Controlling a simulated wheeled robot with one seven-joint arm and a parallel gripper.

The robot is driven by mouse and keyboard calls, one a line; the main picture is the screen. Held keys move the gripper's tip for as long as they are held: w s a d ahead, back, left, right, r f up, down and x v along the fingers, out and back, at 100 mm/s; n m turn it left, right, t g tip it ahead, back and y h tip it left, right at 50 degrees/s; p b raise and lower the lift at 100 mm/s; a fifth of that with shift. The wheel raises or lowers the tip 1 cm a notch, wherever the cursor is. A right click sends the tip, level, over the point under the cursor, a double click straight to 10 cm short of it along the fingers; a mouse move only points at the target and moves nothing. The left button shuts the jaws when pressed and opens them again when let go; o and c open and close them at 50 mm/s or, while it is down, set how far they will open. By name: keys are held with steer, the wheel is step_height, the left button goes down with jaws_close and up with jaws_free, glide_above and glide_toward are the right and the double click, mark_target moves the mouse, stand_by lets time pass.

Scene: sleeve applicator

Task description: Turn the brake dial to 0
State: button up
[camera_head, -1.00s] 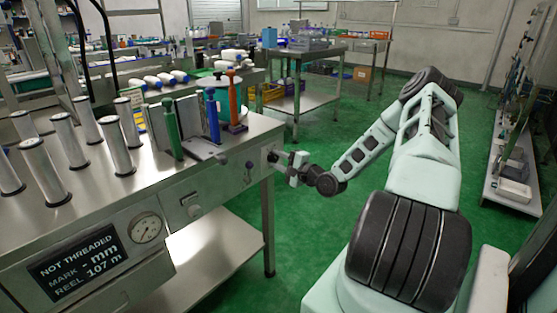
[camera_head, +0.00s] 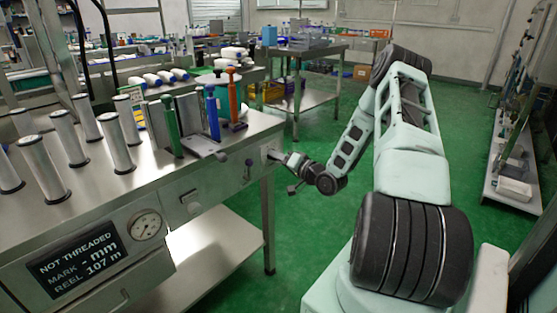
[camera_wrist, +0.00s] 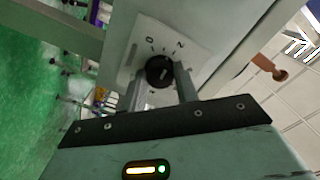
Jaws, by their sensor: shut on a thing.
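The black brake dial (camera_wrist: 159,71) sits on a pale plate (camera_wrist: 190,52) on the machine's end face, in the wrist view. A 0 and a 2 are printed along one side of the dial, with small marks around it. A light mark shows on the dial's face, but I cannot tell exactly which number it points at. My gripper (camera_wrist: 162,86) has one finger on each side of the dial and is shut on it. In the head view, my gripper (camera_head: 277,156) meets the right end of the steel machine (camera_head: 100,195) and hides the dial.
A gauge (camera_head: 146,226) and a display reading NOT THREADED (camera_head: 78,264) are on the front. Green, blue and orange-handled tools stand on top. The green floor (camera_head: 310,235) beside the machine is clear.

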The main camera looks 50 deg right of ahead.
steer(key=shift+s+f+n+b, duration=0.1)
steer(key=shift+n+b, duration=0.65)
steer(key=shift+n, duration=1.4)
steer(key=shift+f+n+b, duration=0.1)
steer(key=shift+n+b, duration=0.6)
steer(key=shift+n, duration=1.45)
steer(key=o, duration=1)
steer(key=shift+r, duration=0.15)
steer(key=s, duration=1.7)
steer(key=shift+s+p, duration=0.2)
steer(key=shift+p, duration=0.2)
